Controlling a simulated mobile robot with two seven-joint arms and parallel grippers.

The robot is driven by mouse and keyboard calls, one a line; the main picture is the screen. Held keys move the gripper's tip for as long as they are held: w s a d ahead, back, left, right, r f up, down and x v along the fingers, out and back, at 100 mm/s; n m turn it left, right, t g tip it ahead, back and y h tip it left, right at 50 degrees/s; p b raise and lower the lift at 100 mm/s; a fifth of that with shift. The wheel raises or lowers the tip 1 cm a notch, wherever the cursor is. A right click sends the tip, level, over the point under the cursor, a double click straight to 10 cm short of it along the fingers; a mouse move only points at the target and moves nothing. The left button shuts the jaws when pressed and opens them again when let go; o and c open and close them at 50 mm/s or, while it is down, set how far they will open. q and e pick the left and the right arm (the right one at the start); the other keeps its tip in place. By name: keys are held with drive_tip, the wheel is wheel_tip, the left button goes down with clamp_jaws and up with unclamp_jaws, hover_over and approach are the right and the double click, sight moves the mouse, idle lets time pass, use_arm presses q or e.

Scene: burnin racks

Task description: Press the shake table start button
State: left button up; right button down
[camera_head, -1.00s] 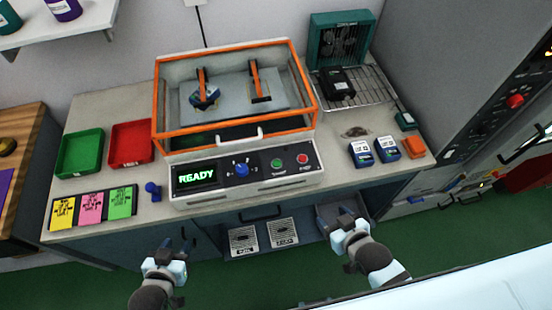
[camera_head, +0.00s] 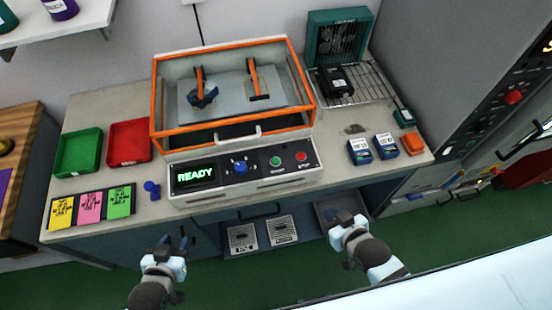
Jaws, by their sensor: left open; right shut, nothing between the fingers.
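The shake table (camera_head: 180,201) stands on the bench with an orange-framed clear enclosure (camera_head: 153,100) on top. Its front panel has a display (camera_head: 195,176) reading READY, a blue knob (camera_head: 240,168), a green button (camera_head: 275,161) and a red button (camera_head: 302,156). Which button is the start button is not legible; the green one is left of the red one. My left gripper (camera_head: 174,243) is open and empty, below and in front of the bench edge. My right gripper (camera_head: 342,219) is shut and empty, in front of the bench, below and right of the buttons, apart from them.
Green (camera_head: 79,152) and red (camera_head: 130,142) trays and coloured cards (camera_head: 90,206) are on the left of the bench. Two blue-white packs (camera_head: 359,151), an orange block (camera_head: 412,143) and a wire rack (camera_head: 369,83) are on the right. The space before the panel is clear.

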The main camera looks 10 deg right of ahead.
use_arm(q)
drive_tip(key=shift+s+f, duration=0.2)
drive_tip(key=shift+s, duration=0.2)
drive_tip(key=shift+w, duration=0.1)
idle(0.4)
drive_tip(key=shift+w+r, duration=0.2)
drive_tip(key=shift+w, duration=0.15)
